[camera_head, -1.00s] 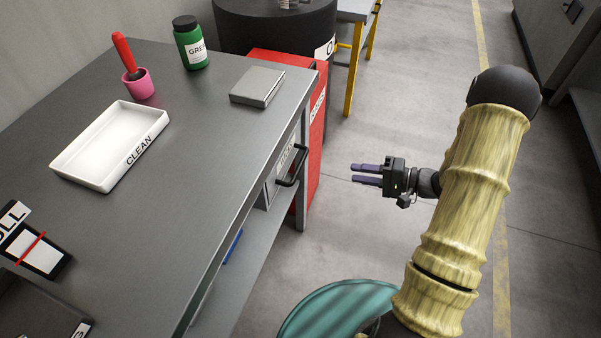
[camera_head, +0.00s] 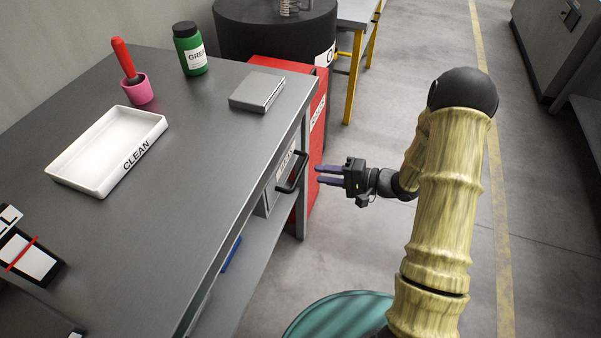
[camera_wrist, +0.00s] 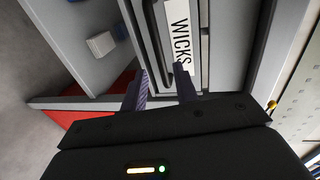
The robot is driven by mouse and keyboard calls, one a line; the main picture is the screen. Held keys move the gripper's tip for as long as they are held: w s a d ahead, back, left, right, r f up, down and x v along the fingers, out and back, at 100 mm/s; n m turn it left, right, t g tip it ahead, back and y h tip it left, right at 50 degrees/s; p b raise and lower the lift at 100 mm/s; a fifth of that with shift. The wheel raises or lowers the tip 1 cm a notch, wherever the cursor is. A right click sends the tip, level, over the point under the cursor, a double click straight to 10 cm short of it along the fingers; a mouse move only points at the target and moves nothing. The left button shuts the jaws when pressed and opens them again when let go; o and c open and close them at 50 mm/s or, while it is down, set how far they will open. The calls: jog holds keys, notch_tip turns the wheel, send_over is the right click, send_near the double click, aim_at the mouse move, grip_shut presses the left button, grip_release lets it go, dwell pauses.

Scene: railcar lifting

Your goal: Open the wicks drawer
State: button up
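The wicks drawer (camera_head: 272,188) is a grey drawer under the workbench top, with a black bar handle (camera_head: 293,173) on its front. It looks shut. In the wrist view its white label (camera_wrist: 181,36) reads "WICKS", and the dark handle (camera_wrist: 157,40) runs beside the label. My gripper (camera_head: 318,175) is open and empty. Its two purple fingers point at the drawer front, just right of the handle in the head view and apart from it. In the wrist view the fingertips (camera_wrist: 160,82) lie near the handle's end, with a gap between them.
The workbench (camera_head: 190,170) holds a white "CLEAN" tray (camera_head: 75,187), a pink cup (camera_head: 138,90), a green jar (camera_head: 190,50) and a grey box (camera_head: 257,91). A red cabinet (camera_head: 318,120) stands just beyond the drawer.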

aim_at(300, 170)
jog(key=b+x, duration=0.1)
jog(key=x, duration=0.6)
jog(key=shift+a, duration=0.3)
grip_shut()
